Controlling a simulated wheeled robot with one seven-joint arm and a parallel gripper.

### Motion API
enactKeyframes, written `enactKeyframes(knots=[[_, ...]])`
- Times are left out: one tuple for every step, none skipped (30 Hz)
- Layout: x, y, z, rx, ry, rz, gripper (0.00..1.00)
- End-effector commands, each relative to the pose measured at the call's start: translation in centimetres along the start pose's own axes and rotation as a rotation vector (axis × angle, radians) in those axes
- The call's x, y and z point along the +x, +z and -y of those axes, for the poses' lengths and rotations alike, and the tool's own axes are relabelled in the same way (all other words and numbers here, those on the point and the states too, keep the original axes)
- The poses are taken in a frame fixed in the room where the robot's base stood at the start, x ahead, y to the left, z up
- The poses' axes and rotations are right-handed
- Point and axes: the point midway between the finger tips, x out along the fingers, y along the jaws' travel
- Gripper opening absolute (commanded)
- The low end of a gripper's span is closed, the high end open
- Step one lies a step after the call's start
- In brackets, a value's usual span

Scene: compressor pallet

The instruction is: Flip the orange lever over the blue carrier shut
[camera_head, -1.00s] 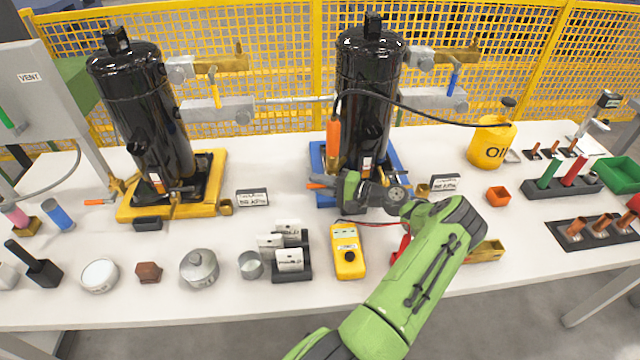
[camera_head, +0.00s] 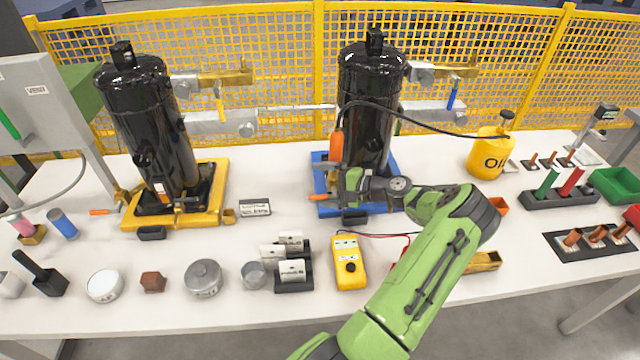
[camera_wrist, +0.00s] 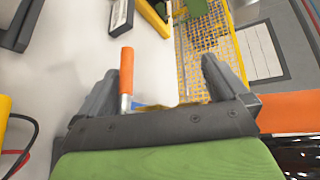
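The blue carrier (camera_head: 324,158) stands on the table under the right black compressor (camera_head: 368,105). The orange lever (camera_head: 320,197) is at the carrier's front left, its handle pointing left in the head view. My gripper (camera_head: 345,186) is low over the carrier's front edge, just right of the lever, and partly hides the clamp. In the wrist view the orange lever (camera_wrist: 126,72) stands beside the left finger, in the gap of my open gripper (camera_wrist: 160,82). Contact cannot be told. The lever's base is hidden behind the gripper.
An orange hanging handle (camera_head: 336,146) and black cable are close behind my gripper. A yellow meter (camera_head: 347,262) and a rack of white-labelled blocks (camera_head: 294,282) stand in front. The yellow carrier (camera_head: 217,180) with another compressor is left. White table shows between the carriers.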

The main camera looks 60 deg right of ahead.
Motion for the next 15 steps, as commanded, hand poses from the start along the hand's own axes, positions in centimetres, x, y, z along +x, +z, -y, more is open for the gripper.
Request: enactKeyframes(knots=[[-1.2, 2.6, 6.6, -0.145, -0.183, 0.067, 0.76], [-1.3, 2.6, 6.6, -0.145, -0.183, 0.067, 0.76], [-1.2, 2.6, 6.5, -0.145, -0.183, 0.067, 0.76], [-1.2, 2.6, 6.5, -0.146, -0.183, 0.066, 0.76], [-1.2, 2.6, 6.5, -0.146, -0.183, 0.066, 0.76], [-1.2, 2.6, 6.5, -0.147, -0.183, 0.066, 0.76], [-0.4, -0.1, 0.9, -0.017, -0.013, -0.01, 0.74], [-0.5, -0.1, 0.9, -0.017, -0.013, -0.01, 0.72], [-0.7, -0.2, 0.9, -0.016, -0.013, -0.011, 0.72], [-0.8, -0.2, 0.9, -0.016, -0.013, -0.012, 0.71], [-1.1, -0.2, 0.8, -0.015, -0.013, -0.012, 0.71], [-1.4, -0.2, 0.8, -0.015, -0.012, -0.012, 0.69], [-1.6, -0.3, 0.8, -0.015, -0.012, -0.011, 0.68], [-1.9, -0.3, 0.7, -0.015, -0.012, -0.011, 0.67], [-2.2, -0.3, 0.7, -0.015, -0.012, -0.012, 0.67]])
